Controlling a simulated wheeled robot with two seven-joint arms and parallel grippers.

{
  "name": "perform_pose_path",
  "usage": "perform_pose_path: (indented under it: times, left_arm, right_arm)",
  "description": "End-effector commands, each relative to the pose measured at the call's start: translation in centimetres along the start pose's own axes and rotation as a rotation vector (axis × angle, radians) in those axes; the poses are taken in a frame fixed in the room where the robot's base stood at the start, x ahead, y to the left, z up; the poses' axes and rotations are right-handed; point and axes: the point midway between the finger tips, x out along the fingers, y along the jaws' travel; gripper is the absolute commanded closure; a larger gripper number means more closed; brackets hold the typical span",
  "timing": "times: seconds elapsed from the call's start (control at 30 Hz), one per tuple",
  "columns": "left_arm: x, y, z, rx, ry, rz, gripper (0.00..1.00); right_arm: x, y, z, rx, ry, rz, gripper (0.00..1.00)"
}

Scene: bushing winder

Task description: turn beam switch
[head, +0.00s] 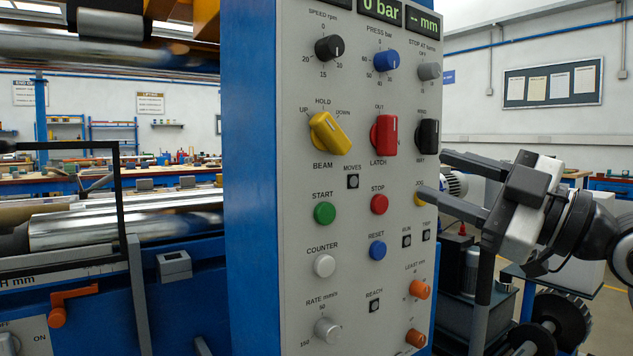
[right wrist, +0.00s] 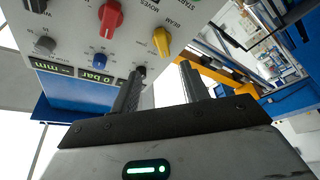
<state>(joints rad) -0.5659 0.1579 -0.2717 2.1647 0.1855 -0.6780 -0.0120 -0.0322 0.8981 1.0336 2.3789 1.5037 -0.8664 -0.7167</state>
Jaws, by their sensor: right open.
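The beam switch (head: 330,133) is a yellow rotary knob on the grey control panel, marked UP, HOLD and DOWN. Its handle slants from upper left to lower right, with its upper end toward the UP side. My right gripper (head: 431,173) is open and empty at the panel's right edge, well right of the beam switch. Its lower finger overlaps the yellow JOG control in the picture; I cannot tell whether they touch. In the right wrist view the beam switch (right wrist: 161,42) shows beyond the open fingertips (right wrist: 160,68). My left gripper is not in view.
The red latch knob (head: 384,135) sits just right of the beam switch, with a black knob (head: 427,138) beyond it. Green START (head: 324,213) and red STOP (head: 379,204) buttons are below. Metal rollers (head: 125,228) lie left of the blue column.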

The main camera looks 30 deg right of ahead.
Motion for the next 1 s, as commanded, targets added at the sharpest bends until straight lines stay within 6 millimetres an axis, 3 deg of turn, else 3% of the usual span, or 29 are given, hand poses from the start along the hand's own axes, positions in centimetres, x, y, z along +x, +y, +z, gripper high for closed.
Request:
perform_pose_path:
  times: [0.17,0.6,1.0]
  left_arm:
    - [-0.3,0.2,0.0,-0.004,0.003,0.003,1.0]
    - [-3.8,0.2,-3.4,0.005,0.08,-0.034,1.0]
    - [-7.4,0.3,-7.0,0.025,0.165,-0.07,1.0]
  right_arm:
    - [0.5,-0.2,-1.3,-0.034,0.024,-0.013,0.55]
    - [8.5,0.1,-1.6,-0.03,0.024,-0.009,0.55]
    - [13.6,0.1,-1.6,-0.024,0.026,-0.005,0.55]
